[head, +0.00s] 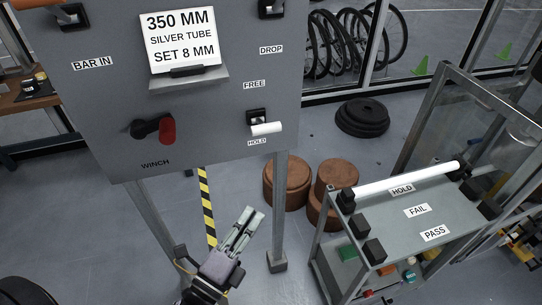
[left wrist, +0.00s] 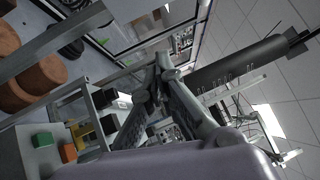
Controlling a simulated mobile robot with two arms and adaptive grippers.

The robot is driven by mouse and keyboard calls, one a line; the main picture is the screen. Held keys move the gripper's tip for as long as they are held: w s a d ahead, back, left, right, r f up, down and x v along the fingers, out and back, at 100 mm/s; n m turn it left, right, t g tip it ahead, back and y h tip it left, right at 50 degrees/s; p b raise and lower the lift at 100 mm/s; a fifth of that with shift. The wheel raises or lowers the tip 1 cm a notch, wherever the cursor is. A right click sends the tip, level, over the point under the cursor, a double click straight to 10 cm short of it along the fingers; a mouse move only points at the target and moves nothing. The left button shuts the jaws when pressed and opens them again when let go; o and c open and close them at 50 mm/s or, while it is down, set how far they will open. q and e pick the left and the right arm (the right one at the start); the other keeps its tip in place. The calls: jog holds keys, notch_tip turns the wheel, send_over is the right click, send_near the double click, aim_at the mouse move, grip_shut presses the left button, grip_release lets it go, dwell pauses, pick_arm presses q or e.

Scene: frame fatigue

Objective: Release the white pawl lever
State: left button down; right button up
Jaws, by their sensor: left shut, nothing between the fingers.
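The white pawl lever (head: 266,129) sticks out from a black mount on the right side of the grey panel (head: 215,110). It lies roughly level, just above the HOLD label and below the FREE label. My left gripper (head: 251,216) is below the panel, left of the panel's right leg and clear of the lever. It is shut and empty, its fingers pointing up and slightly right. Its fingers (left wrist: 160,75) also fill the middle of the left wrist view, where I cannot make out the lever. My right gripper is not in view.
The winch (head: 154,129) with its red handle is on the panel left of the lever. The panel's leg (head: 279,205) stands right of my gripper. Brown round blocks (head: 287,184) lie behind it. A grey rack (head: 401,207) with a white tube (head: 408,180) stands at the right.

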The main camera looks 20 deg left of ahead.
pick_arm(q)
notch_tip(320, 180, up, 5)
jog(key=s+m+t, duration=0.1)
jog(key=m, duration=0.1)
jog(key=p, duration=0.5)
send_near(278, 125)
jog(key=w+d+f, duration=0.1)
jog(key=w+d, duration=0.1)
jog(key=w, duration=0.2)
jog(key=shift+w+a+h, duration=0.3)
jog(key=shift+w+a, duration=0.05)
notch_tip(278, 125, up, 2)
jog(key=n+p, duration=0.1)
jog(key=p, duration=0.3)
jog(key=shift+r+g+p, duration=0.2)
jog(key=shift+g+p, duration=0.1)
jog(key=shift+p, duration=0.05)
jog(key=shift+w+a+r+y, duration=0.15)
jog(key=shift+r+y, duration=0.15)
jog(key=shift+y, duration=0.2)
jog(key=shift+f, duration=0.15)
